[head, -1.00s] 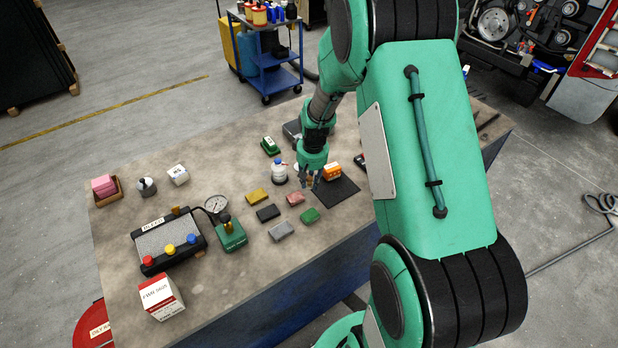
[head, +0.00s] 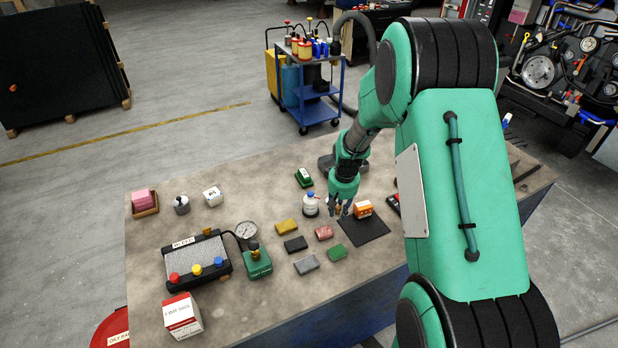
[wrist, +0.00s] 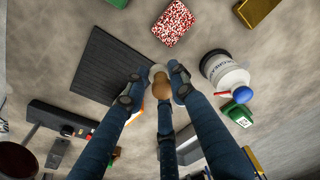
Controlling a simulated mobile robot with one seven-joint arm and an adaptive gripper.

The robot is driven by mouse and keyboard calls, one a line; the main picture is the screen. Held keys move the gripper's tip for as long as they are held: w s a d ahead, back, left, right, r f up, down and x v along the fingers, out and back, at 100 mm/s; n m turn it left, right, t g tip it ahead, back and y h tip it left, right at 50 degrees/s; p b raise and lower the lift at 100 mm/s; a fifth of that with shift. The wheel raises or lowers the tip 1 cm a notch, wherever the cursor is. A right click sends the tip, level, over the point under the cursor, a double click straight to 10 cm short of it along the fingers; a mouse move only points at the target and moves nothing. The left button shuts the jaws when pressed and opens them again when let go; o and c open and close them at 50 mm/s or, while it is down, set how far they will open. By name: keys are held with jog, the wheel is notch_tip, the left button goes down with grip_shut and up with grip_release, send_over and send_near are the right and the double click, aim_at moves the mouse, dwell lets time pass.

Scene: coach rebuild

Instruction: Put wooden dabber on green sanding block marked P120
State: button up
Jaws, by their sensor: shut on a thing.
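My gripper (head: 340,212) is over the worktable, by the left edge of the dark mat. In the wrist view my gripper (wrist: 157,84) has its blue fingers closed around the wooden dabber (wrist: 161,88), a small tan piece with a pale end. Most of the dabber is hidden by the fingers. A green block (head: 338,252) lies flat on the table, in front of the mat and apart from my gripper. Its corner shows at the top of the wrist view (wrist: 117,2). I cannot read a mark on it.
Red (head: 324,232), yellow (head: 287,226), black (head: 295,244) and grey (head: 306,264) blocks lie near the green one. A white bottle with a blue cap (head: 311,206) stands just left of my gripper.

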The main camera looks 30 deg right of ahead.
jog(key=w+d+r+n+p, duration=0.1)
jog(key=w+r+p, duration=0.2)
jog(key=w, duration=0.4)
jog(key=w+r+p, duration=0.3)
jog(key=w, duration=0.5)
notch_tip(320, 180, up, 2)
jog(key=r+n+p, duration=0.1)
jog(key=p, duration=0.6)
send_over(304, 173)
jog(key=shift+s+d+f, duration=0.1)
jog(key=shift+f, duration=0.15)
jog(key=shift+f+p, duration=0.4)
jog(key=shift+f, duration=2.75)
jog(key=shift+f, duration=0.1)
jog(key=shift+f+p, duration=0.4)
jog(key=shift+f, duration=1.35)
jog(key=shift+f, duration=0.15)
